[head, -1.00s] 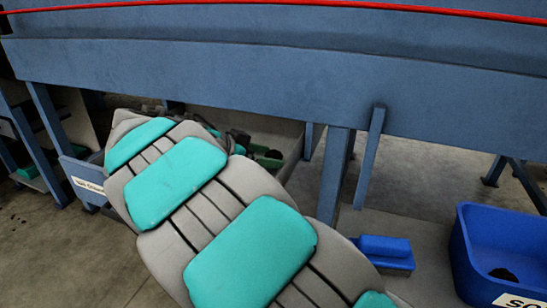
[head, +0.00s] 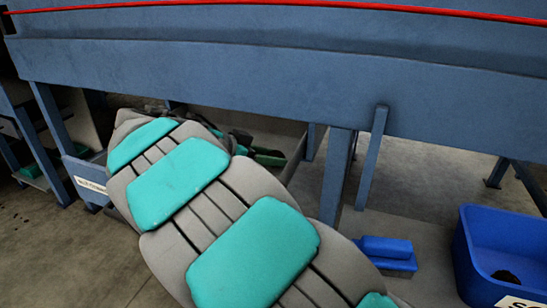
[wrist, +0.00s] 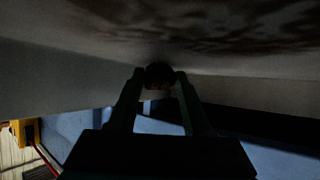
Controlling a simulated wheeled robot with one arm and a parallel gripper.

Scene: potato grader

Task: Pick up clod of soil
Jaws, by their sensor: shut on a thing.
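In the wrist view my gripper (wrist: 158,78) is shut on a small dark rounded lump (wrist: 160,72). The lump sits between the two fingertips. The picture is too dark to tell its surface, so I cannot be sure it is the clod of soil. In the head view my grey and teal arm reaches towards the low blue frame, and I cannot make out the gripper or the held lump there. Another dark lump (head: 505,276) lies inside the blue bin (head: 462,250) at the right.
The long blue machine side (head: 260,70) spans the head view above my arm. A blue leg (head: 335,175) and a slanted brace (head: 371,160) stand right of the arm. A small blue block (head: 385,247) lies near the bin. Pale surfaces lie close around the gripper in the wrist view.

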